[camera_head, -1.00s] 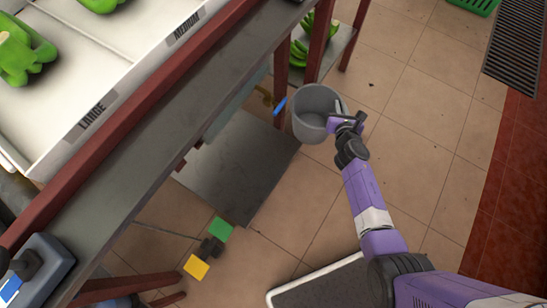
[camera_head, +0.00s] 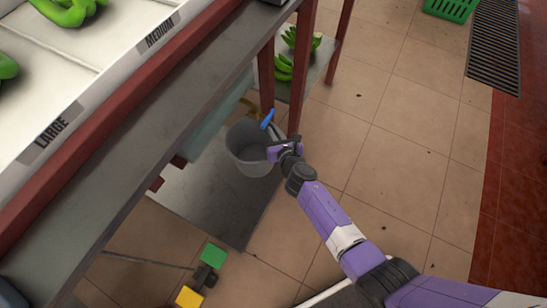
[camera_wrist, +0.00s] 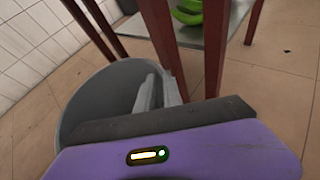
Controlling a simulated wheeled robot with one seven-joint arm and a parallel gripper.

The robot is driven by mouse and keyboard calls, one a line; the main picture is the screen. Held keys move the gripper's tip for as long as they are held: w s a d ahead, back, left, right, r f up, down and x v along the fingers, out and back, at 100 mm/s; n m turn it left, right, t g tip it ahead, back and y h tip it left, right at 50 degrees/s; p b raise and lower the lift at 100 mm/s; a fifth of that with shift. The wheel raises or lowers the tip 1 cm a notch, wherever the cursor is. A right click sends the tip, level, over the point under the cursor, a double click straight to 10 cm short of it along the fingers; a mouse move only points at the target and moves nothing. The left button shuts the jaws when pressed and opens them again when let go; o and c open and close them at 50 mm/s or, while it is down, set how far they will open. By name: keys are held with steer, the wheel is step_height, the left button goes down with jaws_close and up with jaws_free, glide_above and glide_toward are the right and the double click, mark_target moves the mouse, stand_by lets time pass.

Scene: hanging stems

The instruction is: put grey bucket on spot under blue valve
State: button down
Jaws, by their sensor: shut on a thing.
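The grey bucket (camera_head: 249,160) is held upright at the edge of the low space under the long table, over a grey floor plate (camera_head: 215,200). My gripper (camera_head: 272,152) is shut on the bucket's right rim. In the wrist view the fingers (camera_wrist: 158,92) grip the wall of the bucket (camera_wrist: 90,90), whose inside looks empty. The blue valve handle (camera_head: 267,119) shows just above the bucket's upper right rim, on a yellowish pipe (camera_head: 250,108). Whether the bucket touches the plate I cannot tell. Any marked spot is not visible.
Red table legs (camera_head: 299,80) stand close to the bucket and gripper. Green bananas (camera_head: 284,68) lie on a low shelf behind. Green (camera_head: 213,255) and yellow (camera_head: 189,297) pedals sit on the floor in front. Open tiled floor (camera_head: 390,150) lies to the right.

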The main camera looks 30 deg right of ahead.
step_height(320, 180, down, 14)
steer(key=b, duration=1.3)
steer(key=shift+f, duration=0.3)
steer(key=c, duration=1.5)
jaws_free()
steer(key=p+v, duration=0.5)
steer(key=v, duration=0.7)
